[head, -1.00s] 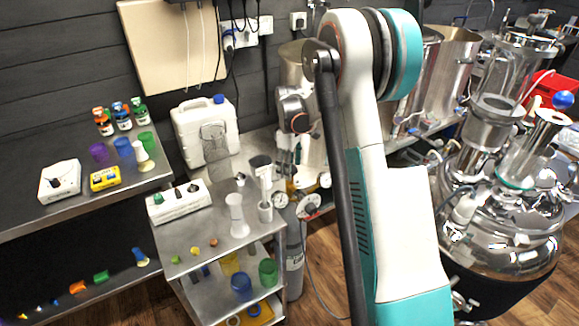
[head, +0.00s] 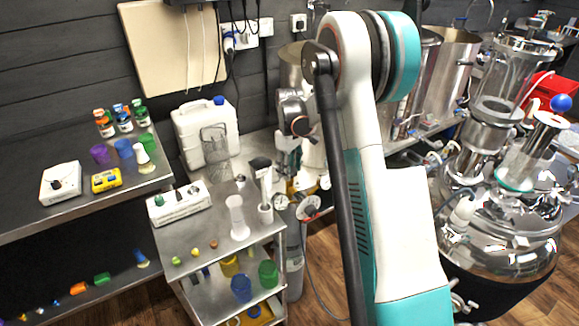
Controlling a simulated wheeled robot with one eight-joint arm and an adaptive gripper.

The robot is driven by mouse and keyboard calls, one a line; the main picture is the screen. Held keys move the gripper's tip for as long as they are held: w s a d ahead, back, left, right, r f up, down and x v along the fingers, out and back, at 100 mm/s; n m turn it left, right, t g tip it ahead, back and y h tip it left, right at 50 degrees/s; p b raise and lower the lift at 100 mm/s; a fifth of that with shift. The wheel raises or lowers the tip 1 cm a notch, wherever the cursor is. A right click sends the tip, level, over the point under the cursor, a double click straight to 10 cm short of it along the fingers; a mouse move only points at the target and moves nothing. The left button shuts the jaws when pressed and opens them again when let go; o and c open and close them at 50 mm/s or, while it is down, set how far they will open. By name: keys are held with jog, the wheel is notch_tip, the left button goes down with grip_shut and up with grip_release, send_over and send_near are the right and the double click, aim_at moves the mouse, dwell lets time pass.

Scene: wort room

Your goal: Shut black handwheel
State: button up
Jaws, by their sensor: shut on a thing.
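My gripper (head: 289,176) points down at the top of a grey gas cylinder (head: 294,262), between the steel trolley and my large arm link. It is small and partly blurred in the head view. Its jaws are shut at the cylinder's valve, where the black handwheel sits. The handwheel itself is hidden by the fingers, so its turn cannot be read. A round gauge (head: 281,202) and a red-marked regulator dial (head: 307,212) sit just below the fingers.
A steel trolley (head: 225,248) with a white bottle and tall holder stands close left of the cylinder. A white jerrycan (head: 203,130) stands behind. A shiny kettle (head: 500,240) is at right. A hose hangs from the regulator to the floor.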

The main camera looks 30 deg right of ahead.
jog(key=m, duration=0.4)
jog(key=shift+m+p, duration=0.3)
jog(key=shift+p, duration=0.1)
jog(key=m, duration=0.3)
jog(key=shift+m+p, duration=0.3)
jog(key=m, duration=0.7)
jog(key=shift+p, duration=0.35)
jog(key=m, duration=1.2)
jog(key=shift+p, duration=0.3)
jog(key=shift+m, duration=2.1)
